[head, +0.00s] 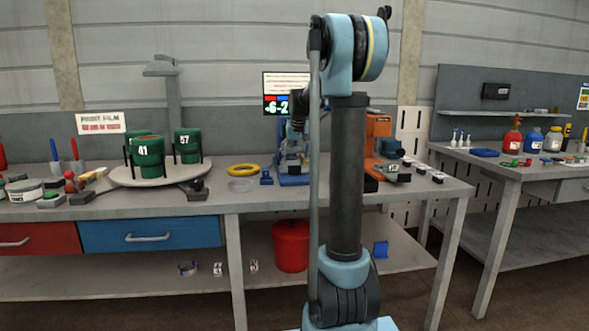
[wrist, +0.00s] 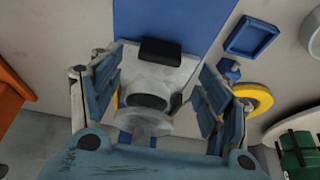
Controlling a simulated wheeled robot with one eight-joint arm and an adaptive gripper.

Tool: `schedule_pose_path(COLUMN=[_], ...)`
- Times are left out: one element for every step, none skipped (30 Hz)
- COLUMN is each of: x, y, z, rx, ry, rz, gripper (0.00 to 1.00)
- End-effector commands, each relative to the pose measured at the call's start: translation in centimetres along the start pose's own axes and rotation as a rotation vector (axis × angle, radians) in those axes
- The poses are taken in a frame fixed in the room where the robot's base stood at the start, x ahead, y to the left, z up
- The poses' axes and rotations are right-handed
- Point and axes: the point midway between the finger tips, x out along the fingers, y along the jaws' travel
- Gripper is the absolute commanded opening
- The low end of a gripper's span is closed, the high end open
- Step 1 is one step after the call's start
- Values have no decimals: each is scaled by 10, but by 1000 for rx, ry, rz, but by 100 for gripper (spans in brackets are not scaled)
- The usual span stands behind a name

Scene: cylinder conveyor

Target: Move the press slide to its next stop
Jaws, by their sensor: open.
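The blue press (head: 293,178) stands on the bench in the head view, partly hidden behind my arm. In the wrist view its blue base (wrist: 165,18) runs up from a pale grey block with a black pad (wrist: 160,50), which looks like the press slide. A dark round opening and a pale disc (wrist: 145,122) sit below the block. My gripper (wrist: 160,68) is open, with one finger on each side of the block. I cannot tell whether the fingers touch it. In the head view the fingers are too small to make out.
A yellow ring (head: 243,170) and a clear ring (head: 240,185) lie left of the press. Green cups (head: 148,152) numbered 41 and 57 stand on a round plate (head: 165,178). An orange machine (head: 380,147) stands close on the right. A red bucket (head: 291,245) is below.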

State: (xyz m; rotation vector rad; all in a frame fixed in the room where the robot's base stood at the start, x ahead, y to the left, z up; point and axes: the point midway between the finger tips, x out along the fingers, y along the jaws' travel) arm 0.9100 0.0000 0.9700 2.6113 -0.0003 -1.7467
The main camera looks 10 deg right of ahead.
Motion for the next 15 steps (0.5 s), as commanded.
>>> schedule_pose_path(x=[10,14,21,26,30,35,39,43,46,49,52,54,56,57,58], y=[0,0,0,0,0,0,0,0,0,0,0,0,0,0,0], z=[0,0,0,0,0,0,0,0,0,0,0,0,0,0,0], rx=[0,0,0,0,0,0,0,0,0,0,0,0,0,0,0], ry=[0,0,0,0,0,0,0,0,0,0,0,0,0,0,0], rz=[0,0,0,0,0,0,0,0,0,0,0,0,0,0,0], gripper=[70,70,70,70,70,70,70,70,70,70,70,70,70,70,70])
